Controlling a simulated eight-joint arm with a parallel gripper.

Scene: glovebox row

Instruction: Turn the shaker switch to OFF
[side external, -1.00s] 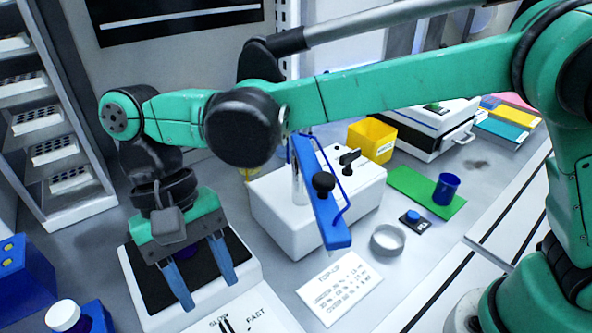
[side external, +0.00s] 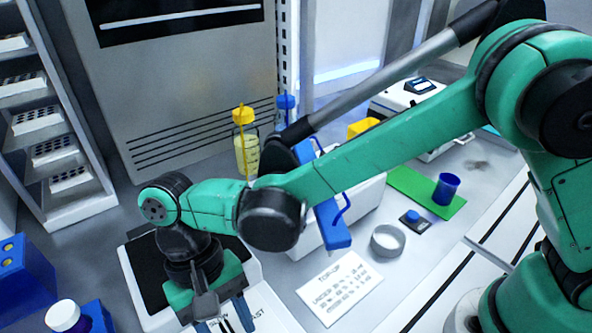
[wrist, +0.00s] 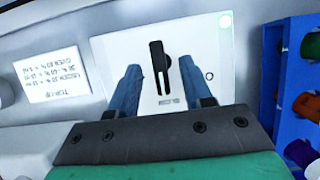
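The shaker (side external: 270,292) is a white unit with a black top plate (side external: 148,280) at the lower left of the side view. In the wrist view its pale front panel (wrist: 115,50) carries the black switch lever (wrist: 156,62), with a small round mark to its right and a green light at a corner. My gripper (wrist: 160,68) is open, its two blue fingers on either side of the lever with gaps. In the side view my gripper (side external: 226,316) is low over the shaker's front. It hides most of the SLOW/FAST lettering there. I cannot tell whether a finger touches the lever.
A printed card (side external: 340,287) lies right of the shaker. A white box with a blue bar (side external: 333,228) stands behind it. A blue rack (wrist: 290,75) with coloured caps is close at the right in the wrist view. Yellow-capped (side external: 245,145) and blue-capped bottles stand at the back.

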